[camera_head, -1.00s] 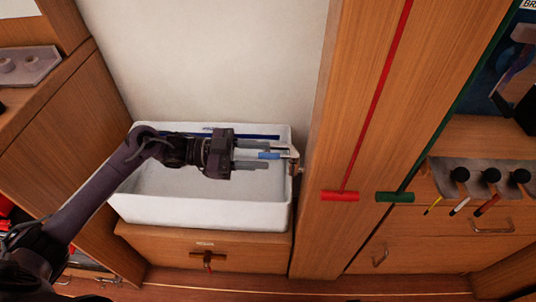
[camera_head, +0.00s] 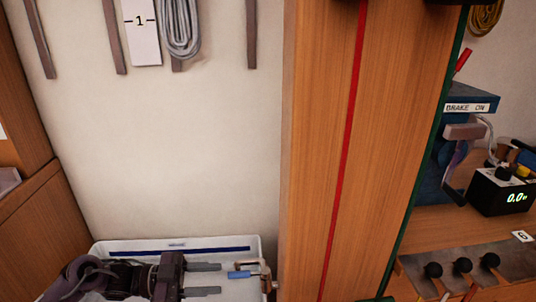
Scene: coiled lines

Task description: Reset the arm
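My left gripper (camera_head: 212,279) is low in the head view, over a white basin (camera_head: 110,247), with its fingers pointing right. The two grey fingers are apart with nothing between them. Just right of the fingertips is a small blue handle (camera_head: 238,274) joined to a pale metal fitting (camera_head: 262,277) beside the wooden post; a small gap shows between handle and fingertips. The lower part of the basin is cut off by the frame edge. My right gripper is not in view.
A wooden post (camera_head: 310,150) with a red line (camera_head: 349,130) and a green line (camera_head: 425,150) stands right of the basin. A grey coiled line (camera_head: 181,28) hangs on the wall above. A blue brake box (camera_head: 470,105) and black display (camera_head: 500,190) stand right. The wall between is bare.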

